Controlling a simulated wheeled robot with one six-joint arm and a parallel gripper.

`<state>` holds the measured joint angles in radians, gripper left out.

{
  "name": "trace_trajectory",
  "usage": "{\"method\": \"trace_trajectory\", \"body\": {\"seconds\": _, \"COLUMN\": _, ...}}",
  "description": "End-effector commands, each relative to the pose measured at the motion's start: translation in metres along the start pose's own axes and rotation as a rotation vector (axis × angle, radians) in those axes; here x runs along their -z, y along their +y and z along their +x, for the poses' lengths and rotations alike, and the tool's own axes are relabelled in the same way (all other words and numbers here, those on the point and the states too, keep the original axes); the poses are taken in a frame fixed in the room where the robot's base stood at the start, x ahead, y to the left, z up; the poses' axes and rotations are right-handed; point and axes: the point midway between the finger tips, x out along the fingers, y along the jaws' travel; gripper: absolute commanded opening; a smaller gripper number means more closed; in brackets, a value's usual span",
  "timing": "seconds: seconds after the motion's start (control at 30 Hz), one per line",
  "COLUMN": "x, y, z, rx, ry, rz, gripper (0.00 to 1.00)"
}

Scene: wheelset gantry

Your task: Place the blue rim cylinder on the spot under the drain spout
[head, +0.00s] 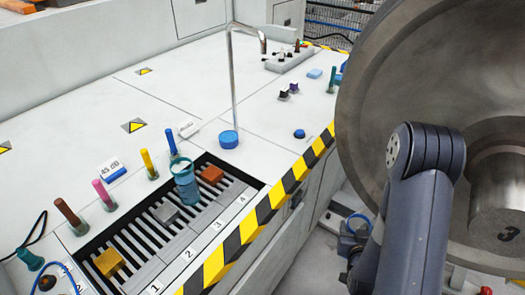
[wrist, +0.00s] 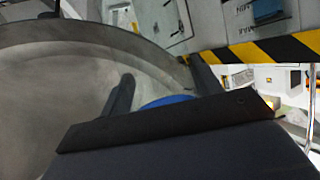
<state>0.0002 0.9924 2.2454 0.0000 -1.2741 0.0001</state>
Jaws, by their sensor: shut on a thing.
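My gripper (wrist: 165,88) is shut on a blue thing (wrist: 170,101), of which only a curved top edge shows between the two dark fingers; it looks like the blue rim cylinder. In the head view a thin blue ring (head: 359,217) shows low beside my arm, past the bench's striped edge and off the bench top. The rest of the held thing is hidden. The drain spout (head: 233,80) is a thin metal pipe rising from the bench, bent over at its top. A blue round piece (head: 229,139) stands at the pipe's foot. I cannot make out a marked spot under the outlet.
A large grey metal wheel (head: 390,75) fills the right side, close to my arm. A slotted rack (head: 150,243) with a blue-tinted beaker (head: 185,185) and coloured blocks lies at the bench front. Several coloured-topped tubes stand around it. The bench behind is mostly clear.

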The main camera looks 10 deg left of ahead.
Motion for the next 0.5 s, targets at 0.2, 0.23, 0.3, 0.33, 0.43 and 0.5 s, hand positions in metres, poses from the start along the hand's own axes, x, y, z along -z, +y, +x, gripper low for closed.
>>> {"method": "trace_trajectory", "body": {"seconds": 0.2, "x": 0.021, "y": 0.000, "z": -0.009, "rx": 0.000, "ry": 0.000, "rz": 0.000, "gripper": 0.38}}
{"method": "trace_trajectory", "body": {"seconds": 0.23, "x": 0.023, "y": 0.000, "z": -0.009, "rx": 0.000, "ry": 0.000, "rz": 0.000, "gripper": 0.38}}
{"method": "trace_trajectory", "body": {"seconds": 0.3, "x": 0.028, "y": 0.000, "z": -0.011, "rx": 0.000, "ry": 0.000, "rz": 0.000, "gripper": 0.38}}
{"method": "trace_trajectory", "body": {"seconds": 0.33, "x": 0.031, "y": 0.000, "z": -0.013, "rx": 0.000, "ry": 0.001, "rz": 0.000, "gripper": 0.38}}
{"method": "trace_trajectory", "body": {"seconds": 0.43, "x": 0.040, "y": 0.000, "z": -0.017, "rx": 0.000, "ry": 0.000, "rz": 0.000, "gripper": 0.38}}
{"method": "trace_trajectory", "body": {"seconds": 0.5, "x": 0.046, "y": -0.014, "z": -0.015, "rx": 0.035, "ry": 0.006, "rz": -0.014, "gripper": 0.38}}
